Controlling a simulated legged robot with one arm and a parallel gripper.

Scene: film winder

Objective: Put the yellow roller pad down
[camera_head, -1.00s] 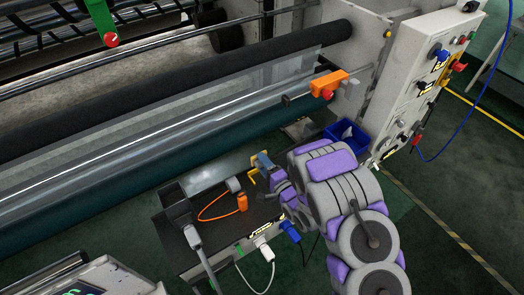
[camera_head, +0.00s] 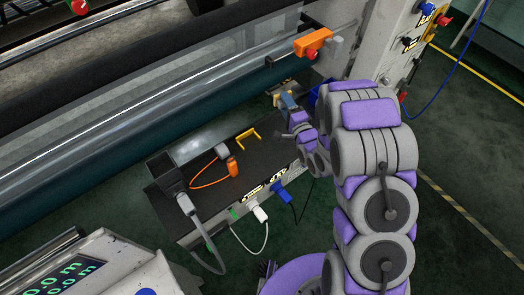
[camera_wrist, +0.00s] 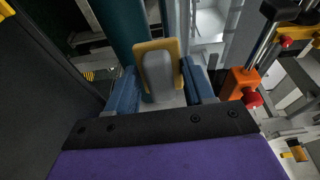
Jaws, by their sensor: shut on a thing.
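In the wrist view, the yellow roller pad (camera_wrist: 158,70) is a grey pad with a yellow rim. It stands between the blue fingers of my gripper (camera_wrist: 163,85), which is shut on it. In the head view, my gripper (camera_head: 286,98) is beyond the right far end of the dark bench, near the machine's roller. The pad is small there and hard to make out. A yellow U-shaped piece (camera_head: 248,136) rests on the bench, left of my gripper and apart from it.
An orange-handled part (camera_head: 313,41) sticks out above my gripper. The teal roller (camera_head: 130,130) runs along the far side. A blue bin (camera_head: 316,95) is partly hidden behind my arm.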

